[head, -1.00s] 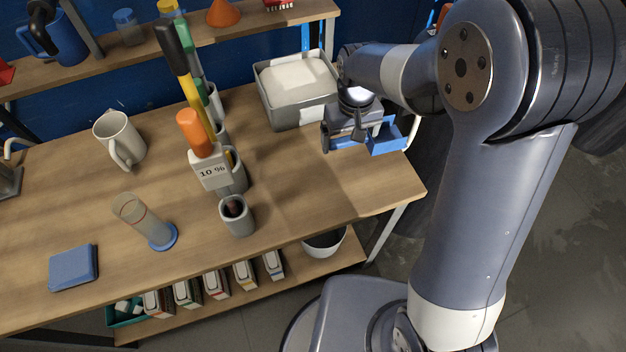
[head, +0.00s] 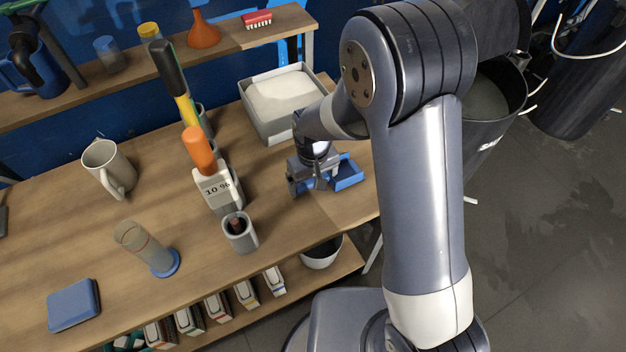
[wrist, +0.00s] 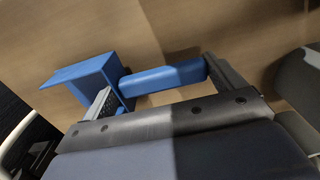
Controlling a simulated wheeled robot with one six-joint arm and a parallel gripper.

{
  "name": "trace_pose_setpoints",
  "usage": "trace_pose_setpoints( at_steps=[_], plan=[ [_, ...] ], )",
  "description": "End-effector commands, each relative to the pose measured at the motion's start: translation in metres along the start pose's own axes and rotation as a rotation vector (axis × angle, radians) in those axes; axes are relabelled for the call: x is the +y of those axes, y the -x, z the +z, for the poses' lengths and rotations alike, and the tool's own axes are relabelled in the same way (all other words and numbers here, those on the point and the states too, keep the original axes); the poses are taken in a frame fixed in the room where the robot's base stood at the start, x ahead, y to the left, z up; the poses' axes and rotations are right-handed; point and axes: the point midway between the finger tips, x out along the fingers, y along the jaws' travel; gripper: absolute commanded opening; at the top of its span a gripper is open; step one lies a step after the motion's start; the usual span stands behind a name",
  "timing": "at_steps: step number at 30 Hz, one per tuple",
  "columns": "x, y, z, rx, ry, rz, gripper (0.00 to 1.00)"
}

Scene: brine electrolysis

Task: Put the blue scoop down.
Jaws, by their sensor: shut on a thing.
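The blue scoop (head: 347,174) is at the right part of the wooden bench top in the head view, beside my gripper (head: 316,180). In the wrist view my gripper (wrist: 165,82) is shut on the scoop's blue handle (wrist: 165,77), which spans between the two fingers. The scoop's box-shaped head (wrist: 82,76) sticks out to the left of the fingers. Wooden bench surface shows behind the scoop. I cannot tell whether the scoop touches the bench.
A grey tray of white powder (head: 262,122) stands behind the gripper. The bench's right edge is close. Bare bench (head: 290,222) lies in front of the gripper.

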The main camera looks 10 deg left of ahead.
Motion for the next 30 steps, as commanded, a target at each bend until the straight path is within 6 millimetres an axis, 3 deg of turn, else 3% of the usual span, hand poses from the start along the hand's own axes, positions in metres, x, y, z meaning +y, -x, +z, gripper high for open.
trace_pose_setpoints(
  at_steps=[14,15,18,30],
  plan=[
    [0.000,-0.012,0.000,0.001,0.000,0.000,0.65],
    [0.000,-0.011,0.000,0.001,0.000,0.000,0.92],
    [0.000,-0.010,0.000,0.001,0.000,0.000,1.00],
    [0.000,0.000,-0.001,0.004,0.000,0.000,1.00]
  ],
)
